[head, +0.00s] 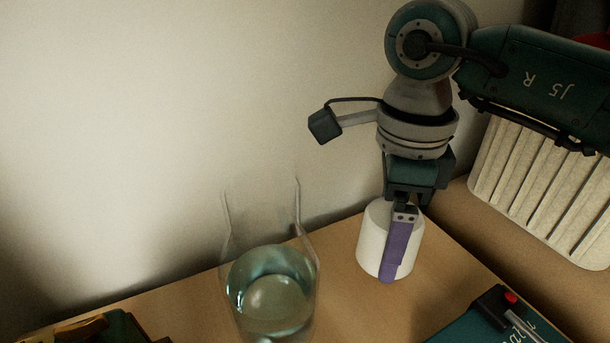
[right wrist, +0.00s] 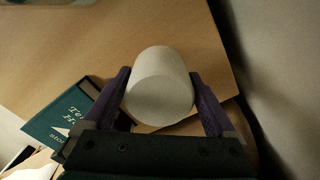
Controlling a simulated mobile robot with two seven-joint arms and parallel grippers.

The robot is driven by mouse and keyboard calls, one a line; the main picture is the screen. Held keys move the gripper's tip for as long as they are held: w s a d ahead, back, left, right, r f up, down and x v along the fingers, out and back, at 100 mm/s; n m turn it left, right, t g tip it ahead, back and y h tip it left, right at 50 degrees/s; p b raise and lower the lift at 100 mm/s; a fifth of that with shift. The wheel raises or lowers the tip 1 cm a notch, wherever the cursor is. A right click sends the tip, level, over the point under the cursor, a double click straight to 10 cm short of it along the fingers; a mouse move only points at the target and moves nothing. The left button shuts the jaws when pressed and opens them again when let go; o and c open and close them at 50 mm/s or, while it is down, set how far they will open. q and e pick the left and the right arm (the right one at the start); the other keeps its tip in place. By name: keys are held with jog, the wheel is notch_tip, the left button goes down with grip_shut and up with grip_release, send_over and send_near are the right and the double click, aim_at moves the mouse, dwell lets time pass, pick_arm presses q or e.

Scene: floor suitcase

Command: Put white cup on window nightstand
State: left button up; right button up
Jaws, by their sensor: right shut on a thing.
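The white cup (head: 373,240) is at the back right of the wooden nightstand (head: 345,295) in the head view. My right gripper (head: 392,270) comes down from above with its purple fingers around the cup, shut on it. In the right wrist view the cup (right wrist: 160,85) sits between the two fingers of the right gripper (right wrist: 163,100). The cup looks upright, low at the wooden top; I cannot tell whether its base touches it. My left gripper is not in view.
A clear glass carafe with water (head: 270,290) stands left of the cup. A white ribbed radiator (head: 550,195) is at the right. The wall is close behind.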

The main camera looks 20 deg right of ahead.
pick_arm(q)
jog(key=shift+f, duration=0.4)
pick_arm(e)
jog(key=shift+f, duration=0.8)
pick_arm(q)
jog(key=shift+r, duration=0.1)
pick_arm(e)
jog(key=shift+f, duration=0.1)
jog(key=o, duration=1.1)
